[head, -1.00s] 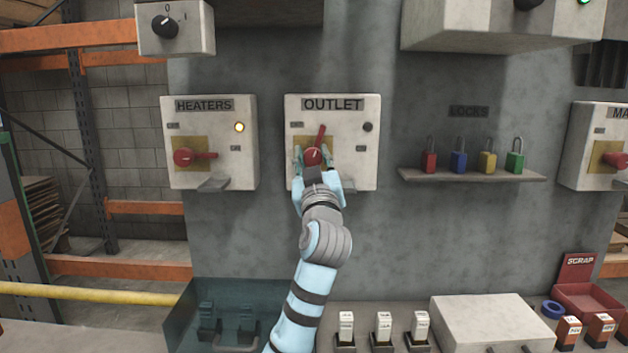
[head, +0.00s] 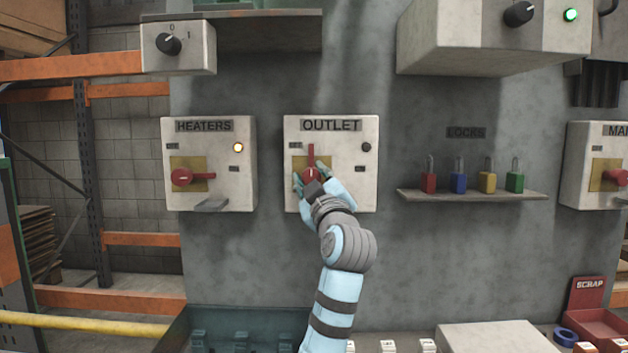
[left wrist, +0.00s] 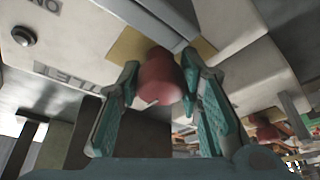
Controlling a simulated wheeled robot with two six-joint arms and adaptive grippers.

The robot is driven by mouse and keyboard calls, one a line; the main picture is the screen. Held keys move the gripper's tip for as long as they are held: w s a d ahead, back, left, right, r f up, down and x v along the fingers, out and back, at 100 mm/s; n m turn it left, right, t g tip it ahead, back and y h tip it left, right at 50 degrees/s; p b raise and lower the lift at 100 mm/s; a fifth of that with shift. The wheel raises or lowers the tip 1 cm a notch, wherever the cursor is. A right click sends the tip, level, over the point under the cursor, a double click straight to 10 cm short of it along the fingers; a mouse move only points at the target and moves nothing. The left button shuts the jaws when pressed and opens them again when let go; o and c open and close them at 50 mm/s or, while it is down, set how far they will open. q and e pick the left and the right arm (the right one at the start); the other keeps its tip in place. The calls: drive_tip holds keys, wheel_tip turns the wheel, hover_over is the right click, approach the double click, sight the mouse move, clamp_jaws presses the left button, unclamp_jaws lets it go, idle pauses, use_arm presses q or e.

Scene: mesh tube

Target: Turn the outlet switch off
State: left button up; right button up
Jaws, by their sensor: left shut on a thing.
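The outlet box (head: 358,190) is pale, labelled OUTLET, and hangs on the grey wall in the middle of the head view. Its red rotary switch (head: 311,158) has its handle pointing straight up, over a yellow plate. The small lamp (head: 366,147) at its upper right is dark. My left gripper (head: 312,180) is shut on the red knob; in the left wrist view the teal fingers stand on both sides of the red switch knob (left wrist: 159,78). The lower part of the box front is partly hidden by the gripper. My right gripper is not in view.
The heaters box (head: 232,185) is at the left, its handle pointing right and its lamp lit amber. A shelf (head: 470,195) with several coloured padlocks is at the right. A grey box (head: 490,45) overhangs above. A red scrap bin (head: 590,310) stands at lower right.

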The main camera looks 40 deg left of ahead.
use_arm(q)
drive_tip(key=shift+r, duration=0.1)
drive_tip(key=o, duration=1.1)
drive_tip(key=v, duration=1.2)
